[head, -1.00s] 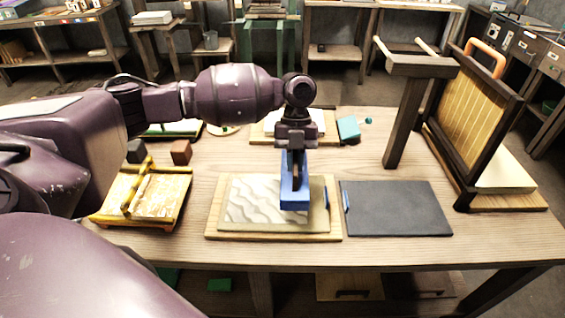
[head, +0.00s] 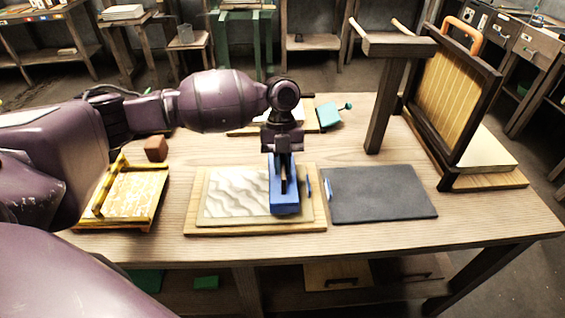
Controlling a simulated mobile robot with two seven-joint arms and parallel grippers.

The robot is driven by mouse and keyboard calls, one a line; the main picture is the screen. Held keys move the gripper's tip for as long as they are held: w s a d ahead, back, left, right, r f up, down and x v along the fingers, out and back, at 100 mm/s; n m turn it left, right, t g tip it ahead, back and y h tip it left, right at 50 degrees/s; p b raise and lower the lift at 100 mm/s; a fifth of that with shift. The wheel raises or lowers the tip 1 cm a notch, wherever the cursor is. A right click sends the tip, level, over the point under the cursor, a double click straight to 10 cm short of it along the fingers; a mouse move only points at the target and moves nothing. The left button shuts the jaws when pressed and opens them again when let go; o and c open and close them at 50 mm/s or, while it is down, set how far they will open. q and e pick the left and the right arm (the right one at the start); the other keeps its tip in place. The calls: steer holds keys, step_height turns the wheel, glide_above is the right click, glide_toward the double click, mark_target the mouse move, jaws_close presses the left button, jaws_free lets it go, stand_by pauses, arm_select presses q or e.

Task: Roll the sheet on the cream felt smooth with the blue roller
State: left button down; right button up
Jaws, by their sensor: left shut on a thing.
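A pale, wavy-ridged sheet (head: 235,193) lies on the cream felt (head: 206,215), which sits on a light wooden board (head: 205,230) at the middle of the table. The blue roller (head: 285,203) stands over the right part of the sheet and hides what is under it. It looks to be on the sheet, but contact cannot be told. My left gripper (head: 284,172) points down from above and is shut on the roller. The visible sheet left of the roller still shows ridges. My right gripper is out of view.
A dark grey mat (head: 380,194) lies just right of the board. A yellow tray (head: 130,195) with a handle stands at the left. A dark post with a shelf (head: 393,85) and a framed screen (head: 455,95) rise at the right. A teal object (head: 328,115) lies behind.

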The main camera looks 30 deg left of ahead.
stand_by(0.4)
arm_select(q)
steer(key=shift+f, duration=0.4)
stand_by(0.4)
steer(key=shift+f, duration=0.35)
